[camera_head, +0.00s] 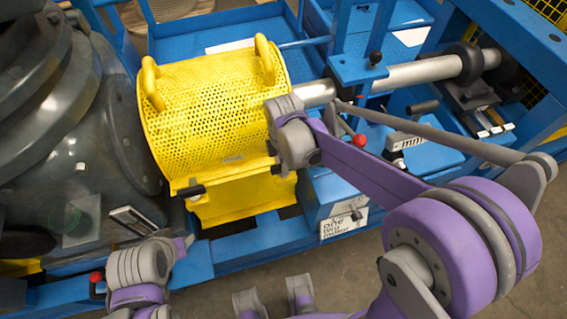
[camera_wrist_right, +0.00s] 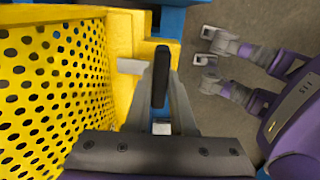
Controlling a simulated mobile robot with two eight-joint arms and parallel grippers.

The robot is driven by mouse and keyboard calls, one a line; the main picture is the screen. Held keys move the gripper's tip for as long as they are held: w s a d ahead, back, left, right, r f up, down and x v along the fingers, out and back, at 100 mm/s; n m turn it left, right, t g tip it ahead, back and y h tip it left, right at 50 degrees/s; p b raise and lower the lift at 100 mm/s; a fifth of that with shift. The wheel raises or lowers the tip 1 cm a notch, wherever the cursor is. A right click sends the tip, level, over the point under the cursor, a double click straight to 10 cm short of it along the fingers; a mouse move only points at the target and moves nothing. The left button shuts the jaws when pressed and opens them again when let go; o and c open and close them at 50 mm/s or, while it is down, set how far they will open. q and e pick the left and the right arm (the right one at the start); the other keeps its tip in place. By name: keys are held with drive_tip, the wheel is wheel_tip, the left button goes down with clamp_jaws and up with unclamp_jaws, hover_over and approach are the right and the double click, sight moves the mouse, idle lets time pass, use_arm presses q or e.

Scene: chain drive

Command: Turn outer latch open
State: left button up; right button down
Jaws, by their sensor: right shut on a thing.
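The yellow perforated guard (camera_head: 205,115) stands closed over the drive, with two loop handles on top. My right gripper (camera_head: 287,166) is at the guard's lower right front corner. In the right wrist view a black latch handle (camera_wrist_right: 161,76) stands between the fingers of the right gripper (camera_wrist_right: 160,105), which is shut on it. In the head view the arm and fingers mostly hide this latch. Another black latch (camera_head: 190,191) sits at the guard's lower left front and is free. My left arm (camera_head: 140,265) is at the bottom left, with its fingertips not clear.
A steel shaft (camera_head: 420,72) runs right from the guard to a bearing. A red-knobbed lever (camera_head: 359,140) stands close to my right arm. A large dark grey housing (camera_head: 85,130) is at left. A blue frame surrounds everything, with open floor (camera_head: 345,265) in front.

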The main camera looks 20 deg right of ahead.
idle(0.4)
drive_tip(key=m, duration=0.4)
drive_tip(key=shift+m, duration=0.3)
drive_tip(key=m, duration=0.4)
drive_tip(key=shift+m+b, duration=0.3)
drive_tip(key=shift+b, duration=0.1)
drive_tip(key=m, duration=0.4)
drive_tip(key=shift+m, duration=2.4)
drive_tip(key=c, duration=0.8)
unclamp_jaws()
drive_tip(key=shift+o, duration=0.2)
